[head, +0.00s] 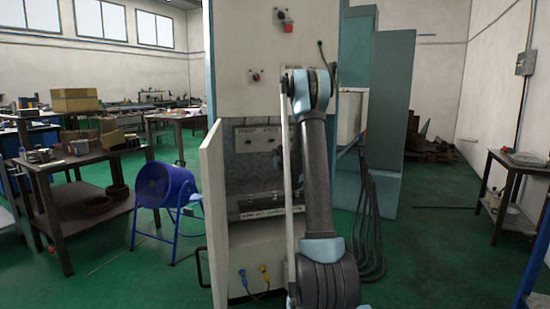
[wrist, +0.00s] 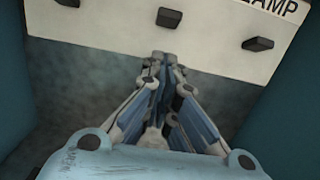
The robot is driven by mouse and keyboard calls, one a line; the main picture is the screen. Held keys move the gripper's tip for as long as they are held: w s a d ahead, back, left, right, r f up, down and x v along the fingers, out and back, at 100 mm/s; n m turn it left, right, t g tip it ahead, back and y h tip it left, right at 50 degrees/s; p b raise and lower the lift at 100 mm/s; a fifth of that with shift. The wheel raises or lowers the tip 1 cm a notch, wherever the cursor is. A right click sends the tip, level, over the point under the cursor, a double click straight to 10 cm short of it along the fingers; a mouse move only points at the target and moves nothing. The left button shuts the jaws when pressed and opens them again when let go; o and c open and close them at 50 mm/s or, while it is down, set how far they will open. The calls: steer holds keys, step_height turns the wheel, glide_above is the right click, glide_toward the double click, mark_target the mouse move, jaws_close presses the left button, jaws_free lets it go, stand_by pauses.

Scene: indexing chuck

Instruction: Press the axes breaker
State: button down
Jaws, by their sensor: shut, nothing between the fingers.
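In the head view, a small label that seems to read AXES (head: 270,131) is on the grey panel inside the open cabinet, above a small round fitting (head: 274,142). A similar labelled fitting (head: 248,141) is to its left. Which part is the breaker itself is too small to tell. In the wrist view, my gripper (wrist: 163,56) is shut and empty. Its fingertips appear at the edge of a pale plate (wrist: 110,28) with black toggles, the middle toggle (wrist: 169,17) just above them. Contact cannot be told. In the head view my arm hides my gripper.
The cabinet door (head: 215,215) stands open at the left. A pale lower label strip (head: 262,213) is inside the cabinet. Dark cabinet walls flank my gripper in the wrist view.

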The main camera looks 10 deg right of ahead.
steer(key=s+r, duration=0.5)
steer(key=shift+s+d+r, duration=0.3)
steer(key=shift+s+d, duration=0.05)
steer(key=shift+d, duration=0.1)
steer(key=s+d+m+g+h, duration=0.3)
steer(key=s+d+m+h, duration=0.1)
steer(key=s+m, duration=0.65)
steer(key=s+d+m+g+h, duration=0.3)
steer(key=s+d+m+h, duration=0.1)
steer(key=s+m, duration=0.7)
steer(key=s+a+f+m+g+y, duration=0.1)
steer(key=s+a+f+m+g, duration=0.2)
steer(key=s, duration=1)
steer(key=s+a+f+m+g+y, duration=0.2)
steer(key=s+a+f+m+g, duration=0.1)
steer(key=s+f+m, duration=0.4)
steer(key=s+a+f+m+g+y, duration=0.2)
steer(key=s+f+m, duration=0.4)
steer(key=s, duration=1.4)
step_height(320, 180, down, 4)
steer(key=a+g, duration=0.1)
steer(key=g, duration=0.1)
steer(key=shift+s+a+g, duration=0.2)
steer(key=shift+s+g, duration=0.05)
steer(key=shift+g, duration=0.15)
